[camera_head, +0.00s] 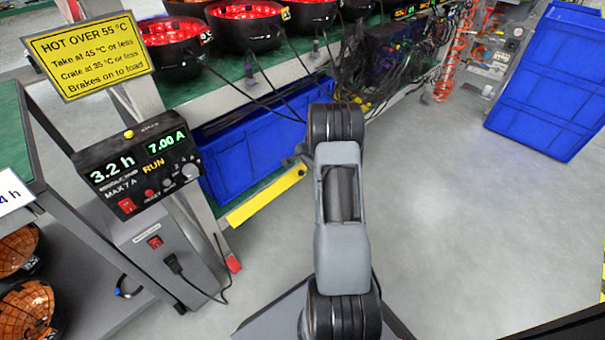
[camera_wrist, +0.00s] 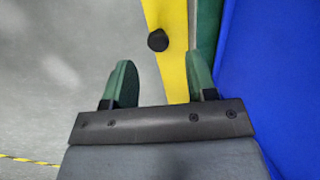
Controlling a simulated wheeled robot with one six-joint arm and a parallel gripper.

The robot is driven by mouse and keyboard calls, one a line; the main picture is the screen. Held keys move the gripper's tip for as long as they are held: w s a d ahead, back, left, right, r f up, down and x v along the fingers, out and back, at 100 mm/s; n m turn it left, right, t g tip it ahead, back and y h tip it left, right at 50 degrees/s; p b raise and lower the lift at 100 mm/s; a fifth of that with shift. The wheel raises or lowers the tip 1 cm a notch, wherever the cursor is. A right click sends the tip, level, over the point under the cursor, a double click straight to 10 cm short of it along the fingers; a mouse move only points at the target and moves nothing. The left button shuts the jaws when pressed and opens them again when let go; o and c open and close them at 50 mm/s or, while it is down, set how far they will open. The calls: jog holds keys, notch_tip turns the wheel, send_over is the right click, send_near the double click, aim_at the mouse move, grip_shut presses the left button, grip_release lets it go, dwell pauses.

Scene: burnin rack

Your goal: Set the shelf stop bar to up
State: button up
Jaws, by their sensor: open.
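The yellow shelf stop bar (camera_head: 265,198) runs along the front edge of the low green shelf, in front of a blue crate (camera_head: 255,150). I cannot tell for certain whether it is up or down. In the wrist view the yellow bar (camera_wrist: 175,65) passes between and beyond my fingers, and a round black knob (camera_wrist: 158,40) stands out from it. My gripper (camera_wrist: 162,82) is open, its two green fingers apart, with the knob just ahead of the gap between the fingertips. Nothing is held. In the head view my gripper is mostly hidden behind my arm.
The blue crate's wall (camera_wrist: 270,70) is close on the right in the wrist view. A control box (camera_head: 140,170) reading 3.2 h, 7.00 A and RUN stands left of the bar. Dark cables hang above the crate. The floor at right is clear; a blue stack (camera_head: 550,85) stands beyond.

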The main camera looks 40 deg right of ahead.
aim_at(301, 171)
jog(key=shift+b+x, duration=0.55)
jog(key=shift+x, duration=1.4)
jog(key=shift+c, duration=0.3)
jog(key=shift+r, duration=0.1)
jog(key=c, duration=0.9)
jog(key=shift+o, duration=0.2)
jog(key=shift+w+a+r, duration=0.1)
jog(key=shift+w+r, duration=0.05)
jog(key=shift+w, duration=0.05)
jog(key=o, duration=0.7)
jog(key=shift+o, duration=1.1)
jog(key=shift+s, duration=0.2)
jog(key=p+v, duration=0.5)
jog(key=v, duration=0.8)
jog(key=shift+r, duration=0.25)
